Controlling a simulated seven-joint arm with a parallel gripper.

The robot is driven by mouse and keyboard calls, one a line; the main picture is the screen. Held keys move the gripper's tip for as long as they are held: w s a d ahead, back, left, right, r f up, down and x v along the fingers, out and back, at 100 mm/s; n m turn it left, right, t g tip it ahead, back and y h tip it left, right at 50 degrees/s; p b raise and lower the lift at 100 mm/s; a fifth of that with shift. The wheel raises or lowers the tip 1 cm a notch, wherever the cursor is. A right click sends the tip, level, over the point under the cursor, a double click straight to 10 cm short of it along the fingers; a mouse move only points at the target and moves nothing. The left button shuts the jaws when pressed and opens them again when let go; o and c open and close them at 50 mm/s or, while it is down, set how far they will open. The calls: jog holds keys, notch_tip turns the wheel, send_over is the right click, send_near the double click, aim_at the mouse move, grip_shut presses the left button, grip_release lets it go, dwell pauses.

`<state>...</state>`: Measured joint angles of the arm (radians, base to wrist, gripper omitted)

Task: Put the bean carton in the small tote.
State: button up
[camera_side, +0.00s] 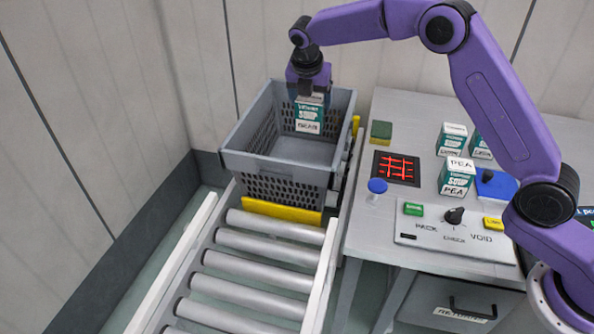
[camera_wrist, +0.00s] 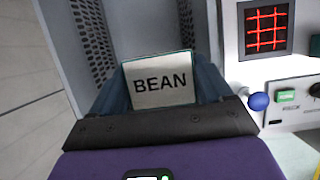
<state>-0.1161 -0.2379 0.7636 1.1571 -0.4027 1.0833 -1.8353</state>
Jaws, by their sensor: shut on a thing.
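The bean carton (camera_side: 309,115) is a small teal-and-white box with a white label. Its white face, marked BEAN, shows in the wrist view (camera_wrist: 160,82). My gripper (camera_side: 309,96) is shut on the carton, its fingers on either side of it in the wrist view (camera_wrist: 160,95). In the side view it holds the carton upright over the grey tote (camera_side: 270,165), a perforated crate on the roller conveyor. The carton appears within the tote's opening near its far side; I cannot tell how far it is above the floor. The tote looks otherwise empty.
A yellow bar (camera_side: 281,211) lies at the tote's near side on the rollers (camera_side: 262,255). On the bench to the right are a PEA carton (camera_side: 456,178), other cartons, a red-lit scanner plate (camera_side: 396,168), a blue knob (camera_side: 377,186), a sponge (camera_side: 381,131) and a control panel (camera_side: 450,229).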

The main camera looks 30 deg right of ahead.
notch_tip(320, 180, down, 22)
jog(key=shift+f, duration=0.2)
dwell(0.5)
jog(key=shift+f, duration=0.1)
jog(key=o, duration=1.2)
jog(key=v, duration=1.2)
jog(key=shift+d, duration=0.1)
